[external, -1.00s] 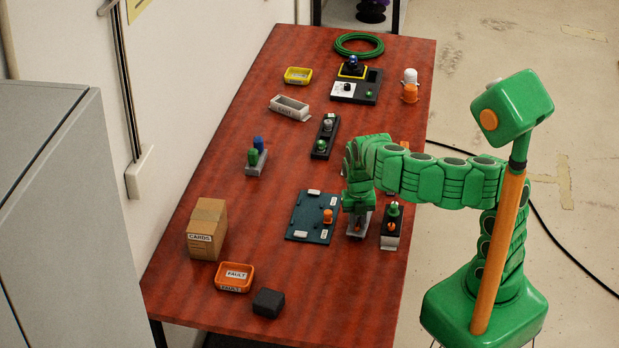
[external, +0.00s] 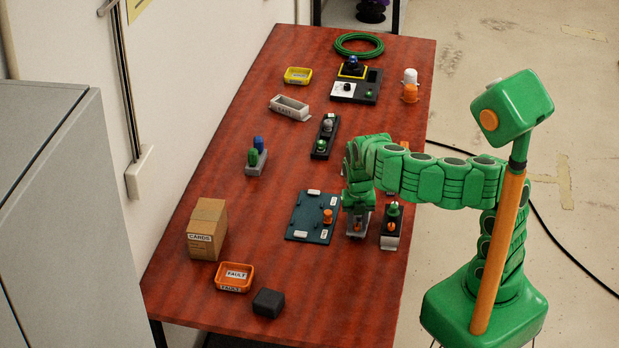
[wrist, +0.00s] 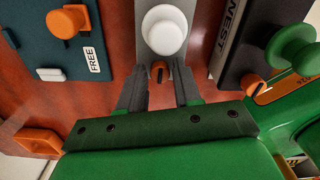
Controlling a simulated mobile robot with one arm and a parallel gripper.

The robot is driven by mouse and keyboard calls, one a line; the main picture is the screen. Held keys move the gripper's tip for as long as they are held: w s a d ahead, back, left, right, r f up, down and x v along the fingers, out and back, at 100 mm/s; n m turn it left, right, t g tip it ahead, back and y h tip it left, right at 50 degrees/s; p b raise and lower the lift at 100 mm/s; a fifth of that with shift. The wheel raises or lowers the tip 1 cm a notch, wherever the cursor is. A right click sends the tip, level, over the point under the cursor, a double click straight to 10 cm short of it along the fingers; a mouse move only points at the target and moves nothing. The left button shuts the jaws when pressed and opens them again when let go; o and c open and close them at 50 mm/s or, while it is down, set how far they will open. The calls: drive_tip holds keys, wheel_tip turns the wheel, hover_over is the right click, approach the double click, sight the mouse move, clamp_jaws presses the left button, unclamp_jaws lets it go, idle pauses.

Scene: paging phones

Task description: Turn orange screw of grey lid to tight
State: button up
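The grey lid (wrist: 181,82) is a narrow grey piece with a round white knob (wrist: 164,32) on it. The orange screw (wrist: 159,72) is a small orange head with a dark slot, below the knob in the wrist view. My gripper (wrist: 158,80) is open, with one dark finger on either side of the screw and visible gaps between. I cannot tell how far the fingertips are above it. In the external view my gripper (external: 357,208) points down over the grey piece (external: 356,231) and hides most of it. The screw's tightness cannot be read.
A dark plate (external: 305,232) with an orange knob lies close on the left. A dark box with a green knob (external: 392,211) stands close on the right. An orange tray (external: 234,288), a cardboard box (external: 206,240) and a black block (external: 267,303) stand farther left.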

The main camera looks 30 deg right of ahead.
sight(357, 224)
drive_tip(key=shift+r, duration=0.1)
drive_tip(key=shift+r, duration=3.75)
